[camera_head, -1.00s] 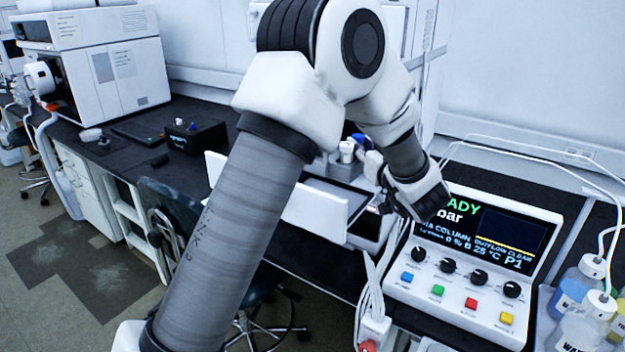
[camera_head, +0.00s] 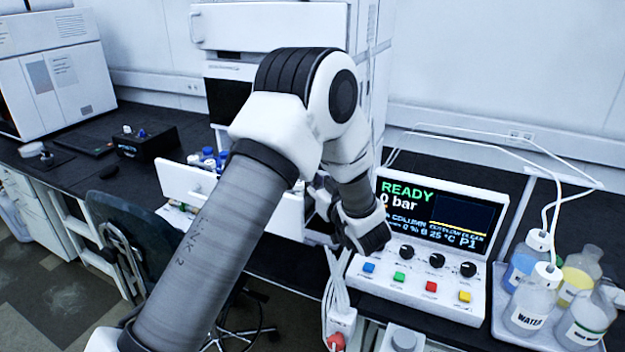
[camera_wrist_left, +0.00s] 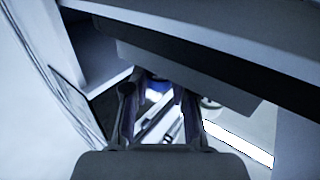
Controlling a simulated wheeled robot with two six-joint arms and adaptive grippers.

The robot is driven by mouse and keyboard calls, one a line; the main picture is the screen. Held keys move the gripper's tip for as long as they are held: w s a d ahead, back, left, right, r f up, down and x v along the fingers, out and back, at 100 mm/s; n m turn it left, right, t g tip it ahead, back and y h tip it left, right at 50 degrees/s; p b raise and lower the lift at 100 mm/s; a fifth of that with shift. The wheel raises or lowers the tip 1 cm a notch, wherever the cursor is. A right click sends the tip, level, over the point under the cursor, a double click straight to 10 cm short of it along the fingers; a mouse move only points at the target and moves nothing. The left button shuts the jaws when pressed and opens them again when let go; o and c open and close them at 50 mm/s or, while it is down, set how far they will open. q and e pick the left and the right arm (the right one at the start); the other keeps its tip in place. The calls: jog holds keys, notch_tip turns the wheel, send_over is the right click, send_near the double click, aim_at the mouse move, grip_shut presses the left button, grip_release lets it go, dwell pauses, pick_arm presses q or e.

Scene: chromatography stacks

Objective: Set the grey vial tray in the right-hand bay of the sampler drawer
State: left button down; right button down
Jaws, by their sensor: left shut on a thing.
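The open sampler drawer has a white front (camera_head: 188,184) in the head view, left of my forearm. Vials with blue and white caps (camera_head: 208,156) stand behind that front. The drawer's right part is mostly hidden by my arm. In the left wrist view my left gripper (camera_wrist_left: 158,105) is shut on what looks like the grey vial tray (camera_wrist_left: 185,72), a grey slab-like body across the fingers. A blue spot shows beyond the fingers. The tray's place relative to the bay cannot be told. My right gripper is not in view.
The control panel (camera_head: 425,250) with its READY screen stands close to the right of my wrist. Solvent bottles (camera_head: 535,300) stand further right. A black box (camera_head: 147,142) sits on the bench at left. A chair (camera_head: 115,225) stands below the bench.

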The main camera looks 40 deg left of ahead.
pick_arm(q)
jog(key=c, duration=0.9)
grip_release()
jog(key=shift+c, duration=0.2)
jog(key=b+v, duration=0.1)
jog(key=v, duration=1.1)
jog(key=shift+r, duration=0.1)
